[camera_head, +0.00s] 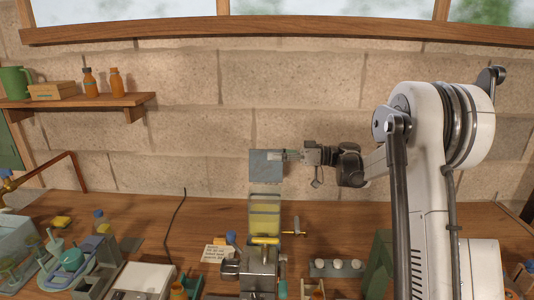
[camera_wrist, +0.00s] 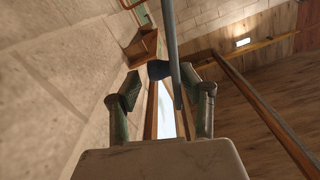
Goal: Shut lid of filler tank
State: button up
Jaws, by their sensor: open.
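The filler tank (camera_head: 265,222) holds yellow liquid and stands at the middle of the bench. Its grey square lid (camera_head: 262,172) stands raised, roughly upright, behind and above the tank opening. A dark blue-grey piece beside the plate is unclear.
A metal filler machine (camera_head: 258,272) with a yellow bar stands in front of the tank. A brass tap (camera_head: 293,232) sits to its right. A note card (camera_head: 215,253) and a white box (camera_head: 143,280) lie left. The stone wall (camera_head: 180,130) is close behind the lid.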

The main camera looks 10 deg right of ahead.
jog(key=shift+x, duration=1.25)
jog(key=shift+c, duration=0.2)
jog(key=shift+r, duration=0.1)
grip_shut()
